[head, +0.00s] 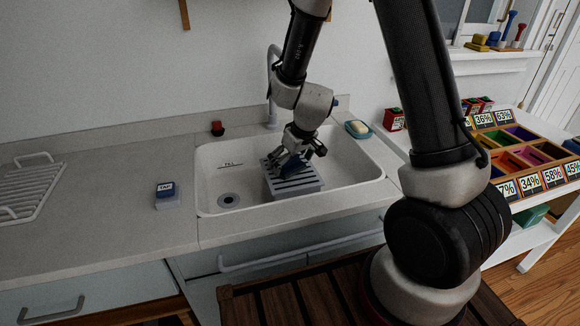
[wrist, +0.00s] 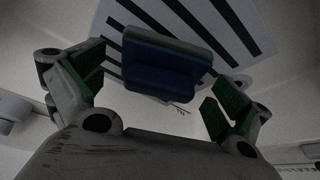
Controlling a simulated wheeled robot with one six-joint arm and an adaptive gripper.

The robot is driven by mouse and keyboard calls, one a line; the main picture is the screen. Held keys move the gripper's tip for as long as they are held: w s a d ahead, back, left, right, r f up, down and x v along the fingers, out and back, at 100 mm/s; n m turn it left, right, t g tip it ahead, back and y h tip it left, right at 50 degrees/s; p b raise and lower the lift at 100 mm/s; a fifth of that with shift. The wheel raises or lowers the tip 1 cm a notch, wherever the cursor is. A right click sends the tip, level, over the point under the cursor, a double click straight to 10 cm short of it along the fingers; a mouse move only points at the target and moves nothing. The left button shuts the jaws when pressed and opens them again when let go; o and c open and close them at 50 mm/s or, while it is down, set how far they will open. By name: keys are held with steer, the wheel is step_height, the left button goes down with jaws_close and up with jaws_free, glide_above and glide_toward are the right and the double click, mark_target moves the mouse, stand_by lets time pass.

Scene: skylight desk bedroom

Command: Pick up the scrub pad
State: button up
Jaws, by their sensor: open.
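The scrub pad (wrist: 165,66), blue with a green layer along one edge, lies on a white-grey slotted rack (wrist: 258,28) in the wrist view. In the head view the blue pad (head: 291,164) shows in part on the rack (head: 308,187), inside the sink (head: 345,165). My gripper (head: 303,155) is above it and partly covers it. In the wrist view my gripper's green-lined fingers (wrist: 153,80) are spread wide, one to each side of the pad. The pad is between them in the picture, with clear gaps; I cannot tell the height left above it.
The sink walls surround the rack, and a faucet (head: 273,85) stands behind. A soap dish (head: 358,129) sits on the right rim. A sorting tray (head: 518,150) is at right.

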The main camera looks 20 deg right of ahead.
steer(key=c, duration=1.1)
steer(key=shift+r, duration=0.2)
